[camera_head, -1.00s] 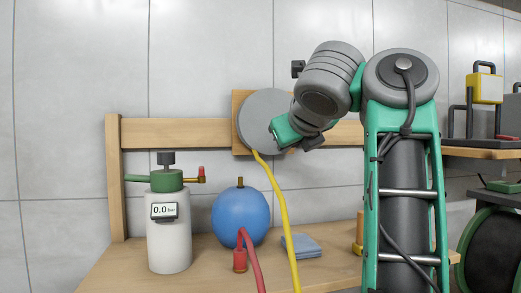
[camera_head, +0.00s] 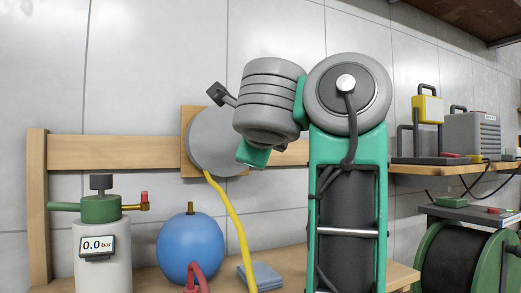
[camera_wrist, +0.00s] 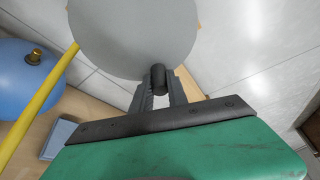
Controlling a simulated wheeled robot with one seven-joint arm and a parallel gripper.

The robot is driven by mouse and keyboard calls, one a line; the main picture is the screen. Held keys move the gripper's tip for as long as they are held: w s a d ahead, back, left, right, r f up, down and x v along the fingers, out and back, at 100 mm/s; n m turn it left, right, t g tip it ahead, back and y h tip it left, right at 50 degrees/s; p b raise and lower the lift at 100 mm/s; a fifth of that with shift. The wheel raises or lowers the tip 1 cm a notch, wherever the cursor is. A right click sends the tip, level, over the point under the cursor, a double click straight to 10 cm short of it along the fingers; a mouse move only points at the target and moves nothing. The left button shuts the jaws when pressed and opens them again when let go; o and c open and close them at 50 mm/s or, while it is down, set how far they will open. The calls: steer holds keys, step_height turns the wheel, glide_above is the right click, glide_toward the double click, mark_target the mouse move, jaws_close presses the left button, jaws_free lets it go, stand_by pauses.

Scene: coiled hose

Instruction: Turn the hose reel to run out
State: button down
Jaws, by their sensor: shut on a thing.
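The hose reel (camera_head: 208,140) is a round grey disc on a wooden backing board on the wall. A yellow hose (camera_head: 226,208) hangs from its lower edge and runs down past the bench. In the wrist view the reel's face (camera_wrist: 125,35) fills the top middle, with the hose on the left. My gripper (camera_wrist: 160,88) is shut on a short dark cylindrical handle (camera_wrist: 158,74) near the disc's edge. In the head view my gripper (camera_head: 252,156) is at the disc's lower right; its fingertips and the handle are hidden there.
A white canister (camera_head: 102,262) with a gauge reading 0.0 bar and a blue ball-shaped tank (camera_head: 190,247) stand on the bench at left. A shelf (camera_head: 450,170) with equipment and a green-rimmed drum (camera_head: 455,265) are at right.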

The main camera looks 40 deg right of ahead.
steer(key=shift+r, duration=0.25)
stand_by(0.3)
steer(key=c, duration=1.3)
jaws_free()
